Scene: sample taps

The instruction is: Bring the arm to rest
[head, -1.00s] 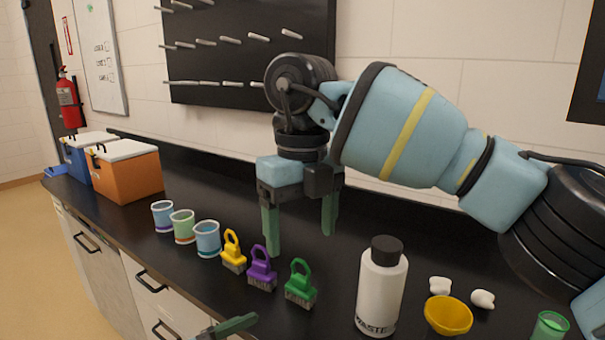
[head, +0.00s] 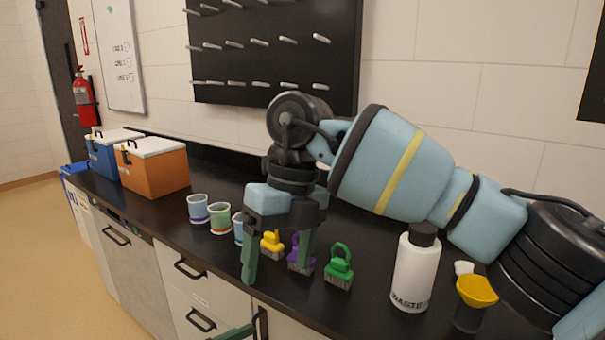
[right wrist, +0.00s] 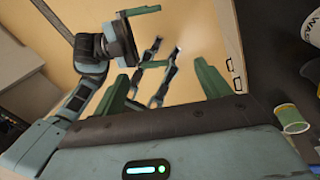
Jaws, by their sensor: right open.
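My right gripper (head: 277,262) is open and empty, pointing down at the front edge of the black counter. Its green fingers stand in front of the cups and brushes and partly hide the purple brush (head: 295,265). In the right wrist view both fingers (right wrist: 163,90) are spread with nothing between them. One green finger of my left gripper (head: 235,333) shows at the bottom of the head view. The left arm also shows in the right wrist view, with a green finger of the left gripper (right wrist: 140,12); its opening is unclear.
Cups (head: 220,218), a yellow brush (head: 271,245) and a green brush (head: 339,267) stand near the front edge. A waste bottle (head: 415,272) and yellow funnel (head: 477,291) stand right. Orange (head: 155,170) and blue (head: 108,155) coolers are left. A pegboard (head: 270,60) hangs behind.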

